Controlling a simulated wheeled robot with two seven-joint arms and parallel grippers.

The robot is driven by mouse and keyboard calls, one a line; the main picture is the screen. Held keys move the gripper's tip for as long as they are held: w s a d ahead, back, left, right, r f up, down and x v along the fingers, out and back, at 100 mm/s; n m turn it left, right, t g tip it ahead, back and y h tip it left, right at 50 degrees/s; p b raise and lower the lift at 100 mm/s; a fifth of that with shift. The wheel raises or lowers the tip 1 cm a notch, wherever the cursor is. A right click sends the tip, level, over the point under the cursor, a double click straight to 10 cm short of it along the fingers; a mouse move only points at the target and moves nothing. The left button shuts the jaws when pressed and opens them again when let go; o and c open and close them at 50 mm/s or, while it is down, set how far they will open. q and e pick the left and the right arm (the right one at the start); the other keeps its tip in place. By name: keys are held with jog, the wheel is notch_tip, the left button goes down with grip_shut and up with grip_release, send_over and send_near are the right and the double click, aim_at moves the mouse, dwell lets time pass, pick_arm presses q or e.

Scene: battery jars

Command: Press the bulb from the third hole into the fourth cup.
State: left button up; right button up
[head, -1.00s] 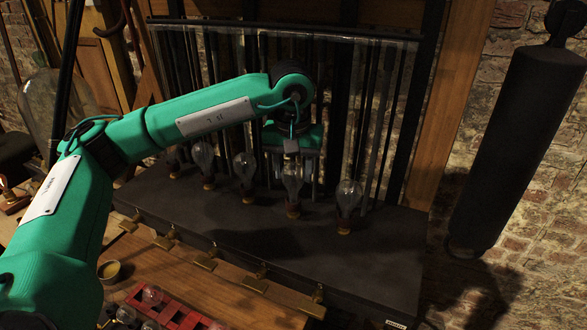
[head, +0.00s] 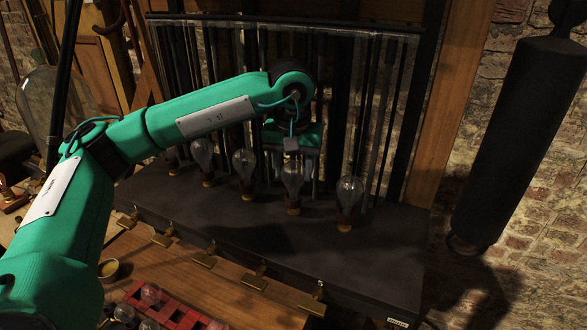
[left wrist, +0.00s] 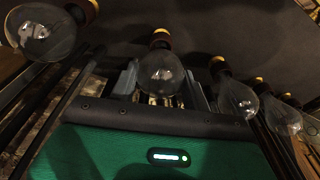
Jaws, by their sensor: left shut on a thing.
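A clear glass bulb (head: 292,182) stands upright at the fourth cup (head: 293,209) from the left on the dark bench top. My left gripper (head: 294,160) is above and behind it, reaching down, with its jaws shut on this bulb. The left wrist view shows the same bulb (left wrist: 162,74) between the grey fingers (left wrist: 160,85). Whether its base is fully seated in the cup cannot be told. A red rack (head: 180,316) at the bottom holds several bulbs; its third hole cannot be made out clearly. My right gripper is not in view.
Other bulbs stand in the row, including one to the right (head: 349,192) and one to the left (head: 244,162), close to my gripper. Brass pieces (head: 254,281) line the bench's front edge. Dark upright rods stand behind. The bench top before the row is clear.

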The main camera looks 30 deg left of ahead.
pick_arm(q)
jog(key=o, duration=1.2)
jog(key=shift+c, duration=0.2)
jog(key=shift+r, duration=0.25)
jog(key=r, duration=0.2)
jog(key=r+b, duration=0.1)
jog(key=r, duration=0.1)
jog(key=r+b, duration=0.1)
jog(key=r, duration=0.1)
jog(key=shift+s+d+r, duration=0.2)
jog(key=shift+s+r, duration=0.05)
jog(key=shift+s, duration=0.1)
notch_tip(320, 180, up, 7)
jog(key=shift+s+f, duration=0.15)
jog(key=shift+s, duration=0.3)
jog(key=shift+d, duration=0.1)
